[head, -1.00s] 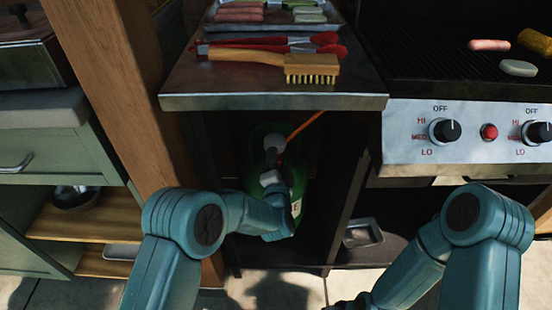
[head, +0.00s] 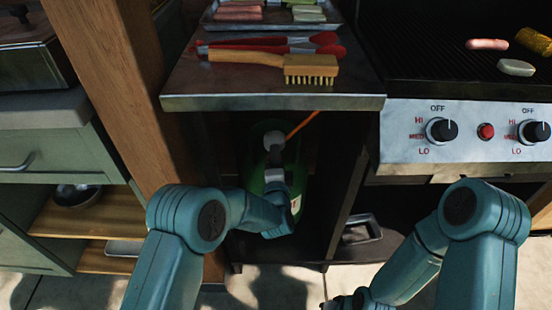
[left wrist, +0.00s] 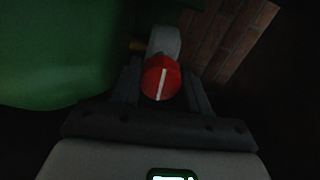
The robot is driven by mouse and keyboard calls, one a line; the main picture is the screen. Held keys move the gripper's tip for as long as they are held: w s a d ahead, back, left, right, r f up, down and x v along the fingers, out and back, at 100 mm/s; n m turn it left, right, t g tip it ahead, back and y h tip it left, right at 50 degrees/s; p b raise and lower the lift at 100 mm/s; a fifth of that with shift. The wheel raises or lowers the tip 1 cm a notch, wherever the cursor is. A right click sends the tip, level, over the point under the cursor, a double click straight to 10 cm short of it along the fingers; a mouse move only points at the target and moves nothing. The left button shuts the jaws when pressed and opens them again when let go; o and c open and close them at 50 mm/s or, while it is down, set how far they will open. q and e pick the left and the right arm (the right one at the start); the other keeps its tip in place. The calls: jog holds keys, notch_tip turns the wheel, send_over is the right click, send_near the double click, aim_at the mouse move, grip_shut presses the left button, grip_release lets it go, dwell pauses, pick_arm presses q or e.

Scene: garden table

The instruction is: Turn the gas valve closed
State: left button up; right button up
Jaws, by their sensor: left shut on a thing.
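The green gas bottle (head: 256,150) stands in the open bay under the side shelf. In the left wrist view its green side (left wrist: 60,50) fills the upper left. The red valve knob (left wrist: 152,76) has a white line, nearly upright in that view, in front of a grey fitting (left wrist: 163,42). My left gripper (left wrist: 163,88) is shut on the knob, one dark finger on each side. In the head view my left gripper (head: 275,165) reaches into the bay and hides the knob. My right gripper (head: 338,302) is low at the bottom edge, mostly out of view.
An orange hose (head: 302,125) runs up from the bottle's top. The metal shelf (head: 270,101) overhangs the bay, holding a brush (head: 275,60) and red-handled tongs (head: 325,38). A wooden post (head: 115,90) stands left; the grill panel (head: 465,150) is right.

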pick_arm(q)
jog(key=o, duration=1)
jog(key=shift+s, duration=0.1)
jog(key=shift+s, duration=0.35)
jog(key=s+p, duration=0.3)
jog(key=s, duration=1.2)
jog(key=shift+s+p, duration=0.2)
jog(key=shift+p, duration=0.2)
